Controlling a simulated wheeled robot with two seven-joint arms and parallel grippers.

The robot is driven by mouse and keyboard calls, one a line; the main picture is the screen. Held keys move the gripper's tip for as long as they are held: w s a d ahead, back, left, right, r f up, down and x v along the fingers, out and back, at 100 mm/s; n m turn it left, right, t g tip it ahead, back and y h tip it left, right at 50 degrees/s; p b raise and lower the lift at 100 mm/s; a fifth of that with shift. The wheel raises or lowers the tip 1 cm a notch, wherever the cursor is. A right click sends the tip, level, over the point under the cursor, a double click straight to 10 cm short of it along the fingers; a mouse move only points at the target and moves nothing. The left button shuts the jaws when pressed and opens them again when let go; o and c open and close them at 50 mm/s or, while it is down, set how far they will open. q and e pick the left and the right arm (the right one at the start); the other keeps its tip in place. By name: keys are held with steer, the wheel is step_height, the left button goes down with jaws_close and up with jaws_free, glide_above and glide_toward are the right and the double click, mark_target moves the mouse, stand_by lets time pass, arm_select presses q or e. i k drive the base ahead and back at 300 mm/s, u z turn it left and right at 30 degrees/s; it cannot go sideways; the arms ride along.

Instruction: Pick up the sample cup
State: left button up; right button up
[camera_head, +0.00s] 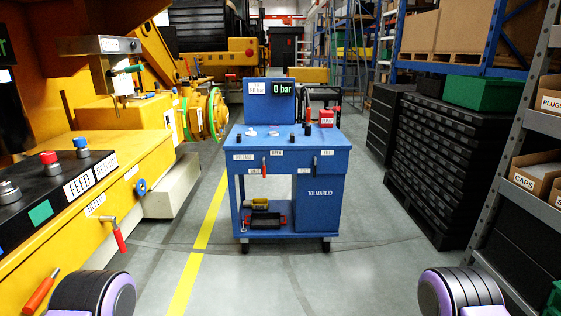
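I cannot clearly make out the sample cup. Small pale round items (251,132) lie on the top of the blue cart (320,160), too small to tell whether one is a cup. Another small pale item (274,132) is just to their right. Neither of my grippers is in view. Only black and purple rounded parts of my own arms show at the bottom left and bottom right corners.
Black stacked crates (432,150) and shelving (510,130) stand right. The grey floor (300,285) before the cart is clear, crossed by a yellow line (205,235).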

mark_target(275, 125)
steer(key=z, duration=0.2)
steer(key=i, duration=2.35)
steer(key=z, duration=0.2)
